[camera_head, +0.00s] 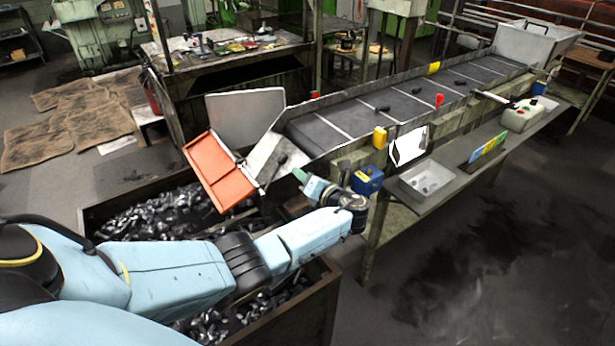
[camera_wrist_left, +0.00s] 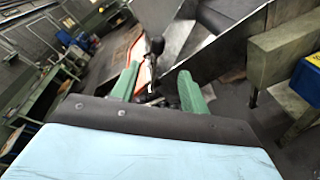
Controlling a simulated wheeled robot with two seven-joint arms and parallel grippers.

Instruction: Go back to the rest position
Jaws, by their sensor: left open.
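My left arm reaches in from the left in the head view. Its gripper (camera_head: 303,178) is by the lower end of the conveyor (camera_head: 345,120), above the bin of metal parts. In the left wrist view the two green fingers of the gripper (camera_wrist_left: 158,88) stand apart, and the gripper is open. A dark, round-headed piece like a bolt (camera_wrist_left: 155,47) shows beyond the gap between the fingers. A dark piece (camera_head: 279,158) also lies on the metal chute (camera_head: 268,165) in the head view. My right gripper is not in view.
An orange flap (camera_head: 217,171) and a grey plate stand at the chute. The bin (camera_head: 330,285) sits below my arm. Open floor (camera_head: 480,260) lies at right.

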